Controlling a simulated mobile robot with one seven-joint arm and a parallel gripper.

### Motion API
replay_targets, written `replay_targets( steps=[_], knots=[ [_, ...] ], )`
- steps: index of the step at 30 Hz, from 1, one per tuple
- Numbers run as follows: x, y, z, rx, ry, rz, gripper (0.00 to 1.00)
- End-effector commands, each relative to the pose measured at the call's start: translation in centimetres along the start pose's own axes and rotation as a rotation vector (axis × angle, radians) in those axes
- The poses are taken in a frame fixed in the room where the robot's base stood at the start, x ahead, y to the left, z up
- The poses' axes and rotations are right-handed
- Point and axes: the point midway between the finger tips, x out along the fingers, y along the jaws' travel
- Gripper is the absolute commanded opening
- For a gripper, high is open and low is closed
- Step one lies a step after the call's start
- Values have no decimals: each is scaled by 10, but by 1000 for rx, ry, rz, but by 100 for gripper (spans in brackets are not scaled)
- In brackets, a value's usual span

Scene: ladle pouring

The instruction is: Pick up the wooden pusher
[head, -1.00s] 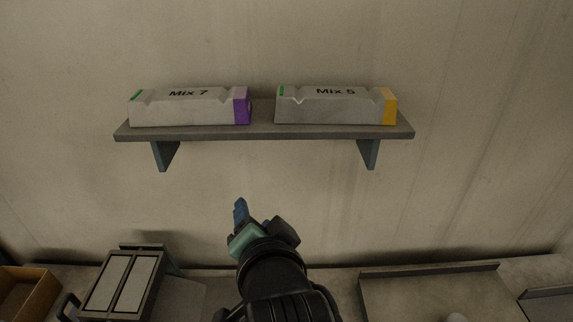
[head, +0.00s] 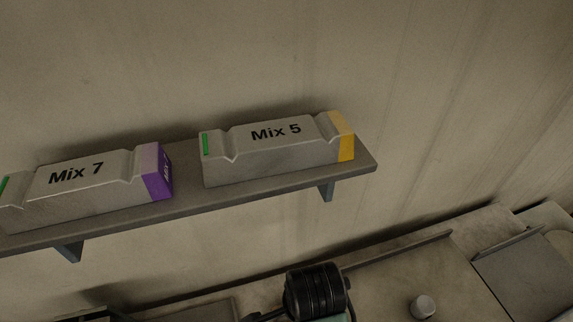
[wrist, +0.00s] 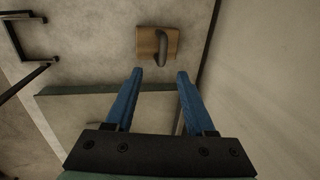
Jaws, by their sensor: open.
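The wooden pusher (wrist: 145,43) shows in the wrist view near the top centre. It is a small brown wooden block with a dark curved handle. It lies on a grey surface near a wall or edge at its right. My gripper (wrist: 160,74) is open, its two blue fingers pointing toward the pusher. The pusher lies just beyond the fingertips in the picture, and nothing is between them. In the head view only my dark arm shows at the bottom; the fingers are hidden, and I cannot make out the pusher there.
A wall shelf (head: 225,203) carries a Mix 7 block (head: 85,185) and a Mix 5 block (head: 270,150). A grey round knob-like piece (head: 423,306) stands on the worktop at lower right. A black bracket-like handle (wrist: 30,17) is at upper left in the wrist view.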

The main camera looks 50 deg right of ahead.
Motion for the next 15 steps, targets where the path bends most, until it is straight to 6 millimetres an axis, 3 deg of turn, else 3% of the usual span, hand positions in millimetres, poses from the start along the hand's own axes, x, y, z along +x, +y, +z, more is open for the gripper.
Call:
replay_targets(
  steps=[6,15],
  knots=[
    [42,1,1,-2,-1,5,55],
    [66,-1,1,-2,-1,1,55]
  ],
)
